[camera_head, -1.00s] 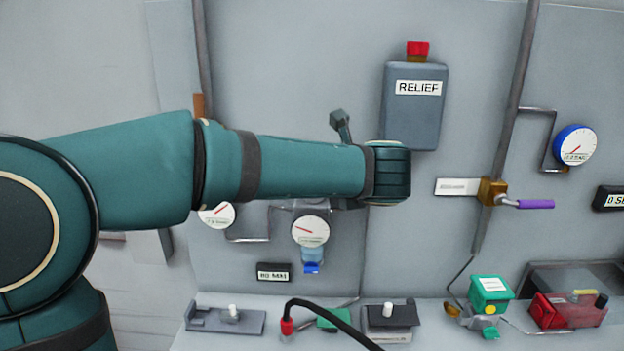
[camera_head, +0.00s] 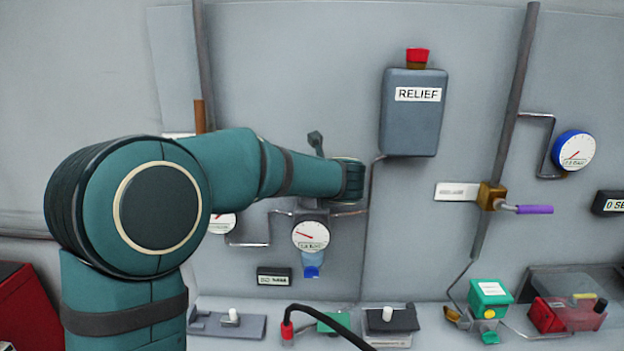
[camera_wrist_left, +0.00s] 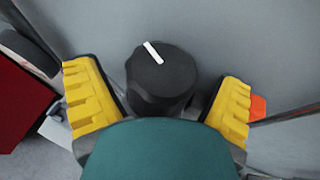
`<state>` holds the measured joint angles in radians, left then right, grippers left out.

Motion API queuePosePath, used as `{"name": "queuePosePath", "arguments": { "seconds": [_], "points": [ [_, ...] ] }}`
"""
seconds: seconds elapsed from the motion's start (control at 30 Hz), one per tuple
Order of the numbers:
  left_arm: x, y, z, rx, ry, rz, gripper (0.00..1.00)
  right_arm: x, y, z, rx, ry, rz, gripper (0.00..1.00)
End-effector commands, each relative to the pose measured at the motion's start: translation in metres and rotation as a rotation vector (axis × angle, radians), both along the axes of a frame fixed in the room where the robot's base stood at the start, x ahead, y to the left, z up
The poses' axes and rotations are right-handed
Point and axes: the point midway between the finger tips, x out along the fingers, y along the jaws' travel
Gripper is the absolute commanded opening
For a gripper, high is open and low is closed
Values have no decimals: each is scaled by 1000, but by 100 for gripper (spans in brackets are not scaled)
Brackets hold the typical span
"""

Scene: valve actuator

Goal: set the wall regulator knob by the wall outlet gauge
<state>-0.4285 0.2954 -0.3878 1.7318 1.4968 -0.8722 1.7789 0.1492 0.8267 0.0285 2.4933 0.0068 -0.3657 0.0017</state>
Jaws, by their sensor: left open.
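In the left wrist view a round black knob (camera_wrist_left: 160,80) with a white pointer line stands between the two yellow fingers of my left gripper (camera_wrist_left: 158,82). The fingers are open, one on each side, with a gap visible at the right. The pointer tilts toward the upper left. In the head view my left arm hides the knob and the fingers. Below the wrist, a white gauge (camera_head: 310,236) has a red needle pointing left and slightly up. Another white gauge (camera_head: 222,223) is partly covered by my arm. Their labels are too small to read. My right gripper is out of view.
A grey RELIEF box (camera_head: 412,118) with a red cap hangs right of my wrist. A purple-handled valve (camera_head: 490,196) and a blue-rimmed gauge (camera_head: 573,150) are further right. Below, a bench holds a black hose (camera_head: 330,314), a green box (camera_head: 490,294) and a red unit (camera_head: 562,312).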

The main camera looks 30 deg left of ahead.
Motion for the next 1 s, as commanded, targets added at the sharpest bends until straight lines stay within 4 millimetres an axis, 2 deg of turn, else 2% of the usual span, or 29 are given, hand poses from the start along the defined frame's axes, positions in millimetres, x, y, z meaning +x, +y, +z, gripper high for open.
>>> {"name": "queuePosePath", "arguments": {
  "seconds": [0.33, 0.37, 0.4, 0.53, 1.0],
  "points": [
    [2, 2, -2, 0, 0, -1, 94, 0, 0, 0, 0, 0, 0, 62],
    [2, 2, -2, 0, 0, -1, 85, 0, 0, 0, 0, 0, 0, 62],
    [2, 2, -1, 0, 0, -1, 71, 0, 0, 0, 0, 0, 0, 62],
    [2, 2, -1, 0, 0, -1, 26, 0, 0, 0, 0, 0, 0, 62],
    [2, 3, -2, 0, -2, -63, 26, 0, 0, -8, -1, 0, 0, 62]
  ]
}}
